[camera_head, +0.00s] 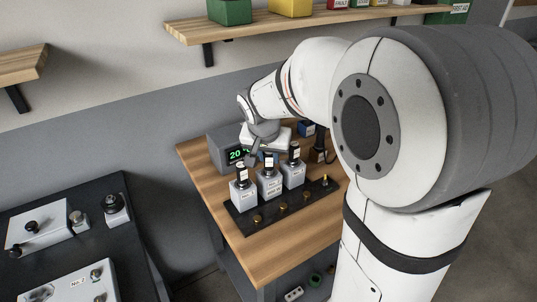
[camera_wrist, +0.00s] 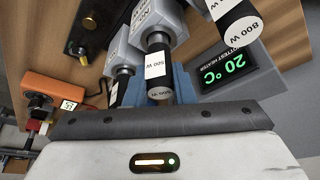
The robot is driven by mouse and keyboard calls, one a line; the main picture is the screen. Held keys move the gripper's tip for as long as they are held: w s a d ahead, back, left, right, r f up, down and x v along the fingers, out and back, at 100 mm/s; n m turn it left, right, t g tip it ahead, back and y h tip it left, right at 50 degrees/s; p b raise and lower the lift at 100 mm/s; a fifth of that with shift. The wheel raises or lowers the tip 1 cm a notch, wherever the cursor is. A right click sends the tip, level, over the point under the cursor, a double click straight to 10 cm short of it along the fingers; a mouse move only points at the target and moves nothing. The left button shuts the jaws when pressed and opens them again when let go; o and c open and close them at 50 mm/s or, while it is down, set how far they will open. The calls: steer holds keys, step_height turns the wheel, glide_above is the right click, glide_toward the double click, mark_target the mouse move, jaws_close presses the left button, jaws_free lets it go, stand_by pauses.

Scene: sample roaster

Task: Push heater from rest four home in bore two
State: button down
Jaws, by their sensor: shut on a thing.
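Three black-topped heaters with white labels stand upright in grey blocks on a dark rail. The left one (camera_head: 242,173) shows as the 800 W heater (camera_wrist: 236,28) in the wrist view. The middle heater (camera_head: 269,161) is the 500 W one (camera_wrist: 158,68) there; the right heater (camera_head: 294,152) is behind it. My gripper (camera_head: 264,146) is above and behind the middle heater, shut on it as far as I can tell; the fingertips are mostly hidden. The middle grey block (camera_head: 269,186) is under that heater; how deep it sits is unclear.
A display box (camera_head: 220,144) reading 20 °C stands behind the left heater. Brass knobs (camera_head: 282,207) line the rail's (camera_head: 246,226) front. An orange unit (camera_wrist: 55,92) lies left in the wrist view. The bench's front (camera_head: 285,238) is bare. A dark table (camera_head: 95,195) stands left.

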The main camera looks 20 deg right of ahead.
steer(key=shift+f, duration=0.35)
steer(key=c, duration=1.1)
jaws_free()
steer(key=shift+r, duration=0.1)
steer(key=shift+c, duration=0.2)
steer(key=v, duration=0.7)
steer(key=shift+s+r, duration=0.15)
steer(key=shift+r, duration=0.2)
steer(key=s+f+n+y, duration=0.1)
steer(key=s+f+n, duration=0.1)
steer(key=s, duration=0.7)
steer(key=s+f+n+g+y, duration=0.1)
steer(key=s+f+n, duration=0.2)
steer(key=s, duration=0.6)
step_height(320, 180, down, 2)
steer(key=shift+s+d+f+n, duration=0.1)
steer(key=shift+s+d+n, duration=0.1)
steer(key=shift+d+n, duration=0.1)
